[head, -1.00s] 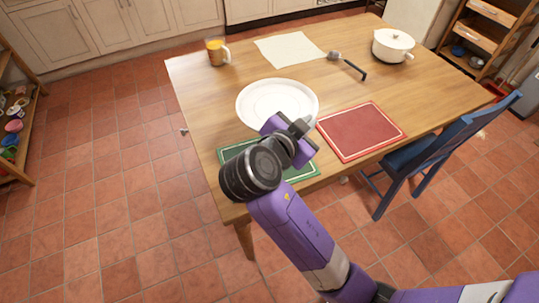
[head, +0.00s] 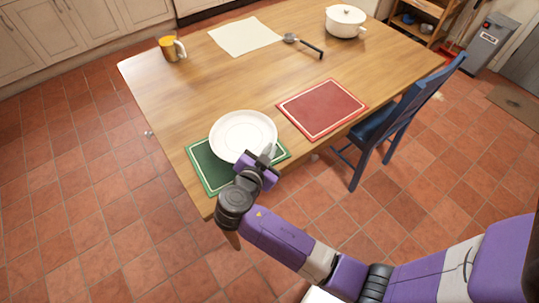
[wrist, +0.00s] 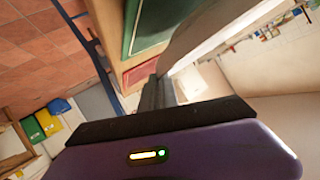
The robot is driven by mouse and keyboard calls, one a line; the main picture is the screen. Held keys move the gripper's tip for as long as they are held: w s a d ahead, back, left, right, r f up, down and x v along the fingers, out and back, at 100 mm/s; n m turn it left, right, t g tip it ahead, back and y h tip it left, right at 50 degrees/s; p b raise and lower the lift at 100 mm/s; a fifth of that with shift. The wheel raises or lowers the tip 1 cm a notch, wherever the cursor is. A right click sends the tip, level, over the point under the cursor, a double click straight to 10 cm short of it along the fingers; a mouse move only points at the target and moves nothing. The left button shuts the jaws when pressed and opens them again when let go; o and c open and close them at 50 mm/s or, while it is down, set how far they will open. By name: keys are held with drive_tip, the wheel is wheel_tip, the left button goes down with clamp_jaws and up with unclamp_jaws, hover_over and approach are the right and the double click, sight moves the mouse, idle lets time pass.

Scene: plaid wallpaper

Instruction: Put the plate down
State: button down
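The white plate (head: 240,136) is in front of me at the table's near left corner, over the green placemat (head: 208,172), and hides part of it. My gripper (head: 266,158) is at the plate's near rim and shut on it. In the wrist view the plate (wrist: 215,32) shows nearly edge-on, running out from the fingers (wrist: 160,92). The green placemat (wrist: 152,25) is beside it there. The plate looks slightly above the mat, but the exact gap is hard to tell.
The wooden table (head: 195,100) also holds a red placemat (head: 322,108), an orange mug (head: 172,48), a cream mat (head: 245,36), a ladle (head: 305,45) and a white pot (head: 345,22). A blue chair (head: 395,120) stands at the right side.

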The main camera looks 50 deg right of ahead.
drive_tip(key=shift+f, duration=1.4)
drive_tip(key=shift+f, duration=0.15)
drive_tip(key=c, duration=1.6)
unclamp_jaws()
drive_tip(key=shift+r, duration=0.2)
